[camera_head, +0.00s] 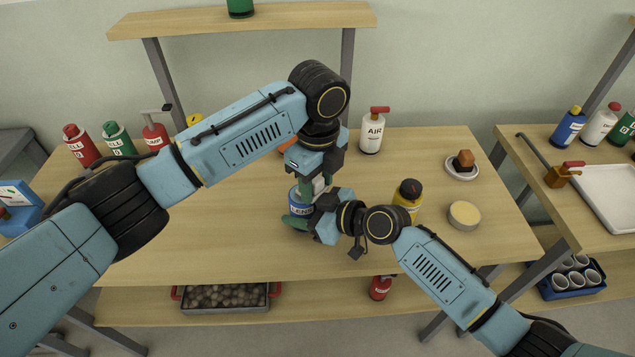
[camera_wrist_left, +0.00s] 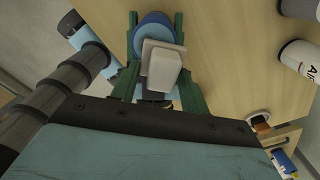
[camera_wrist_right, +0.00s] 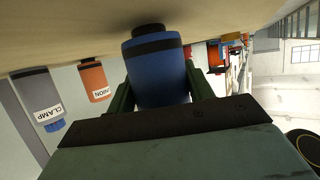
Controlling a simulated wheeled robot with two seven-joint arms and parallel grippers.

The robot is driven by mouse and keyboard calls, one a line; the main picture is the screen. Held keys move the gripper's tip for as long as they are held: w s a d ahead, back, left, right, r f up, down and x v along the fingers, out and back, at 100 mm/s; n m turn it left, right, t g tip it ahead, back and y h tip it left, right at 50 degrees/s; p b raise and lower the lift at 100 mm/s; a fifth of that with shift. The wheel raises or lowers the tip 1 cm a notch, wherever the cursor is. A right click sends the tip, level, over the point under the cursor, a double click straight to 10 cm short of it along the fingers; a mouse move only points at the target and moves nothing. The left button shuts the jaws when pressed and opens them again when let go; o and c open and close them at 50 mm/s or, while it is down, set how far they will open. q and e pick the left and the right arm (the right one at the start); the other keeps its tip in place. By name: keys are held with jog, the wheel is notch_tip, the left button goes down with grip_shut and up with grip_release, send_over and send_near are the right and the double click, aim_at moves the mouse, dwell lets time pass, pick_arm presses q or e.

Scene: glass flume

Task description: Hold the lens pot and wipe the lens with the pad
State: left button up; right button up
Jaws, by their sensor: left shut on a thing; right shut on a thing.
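The blue lens pot (camera_head: 298,209), with a white label, is near the middle of the table. My right gripper (camera_head: 309,206) is shut around its side. In the right wrist view the pot (camera_wrist_right: 158,75) sits between the green fingers, its dark end close to the table surface. I cannot tell whether it touches the table. My left gripper (camera_wrist_left: 158,85) points down above the pot and is shut on the pale pad (camera_wrist_left: 164,66). The pad is over the blue pot (camera_wrist_left: 153,28) in the left wrist view and hides part of it.
A white air bottle (camera_head: 372,132) stands behind. A yellow bottle (camera_head: 408,195), a round tin (camera_head: 464,215) and a brush on a white dish (camera_head: 462,168) stand right. Red (camera_head: 80,145) and green (camera_head: 118,139) bottles stand at the back left. The table's left front is clear.

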aim_at(322, 192)
pick_arm(q)
jog(key=shift+s+d+r, duration=0.1)
jog(key=shift+d+r, duration=0.1)
jog(key=shift+r, duration=0.7)
jog(key=shift+s+d+r, duration=0.1)
jog(key=shift+d+r, duration=0.05)
jog(key=shift+r, duration=0.75)
jog(key=shift+d+r, duration=0.2)
jog(key=shift+r, duration=0.7)
grip_shut()
pick_arm(e)
jog(key=shift+s+f, duration=0.1)
jog(key=shift+f, duration=0.1)
pick_arm(q)
jog(key=shift+r, duration=0.1)
notch_tip(322, 192, up, 3)
jog(key=shift+f, duration=0.1)
pick_arm(e)
jog(key=o, duration=1.1)
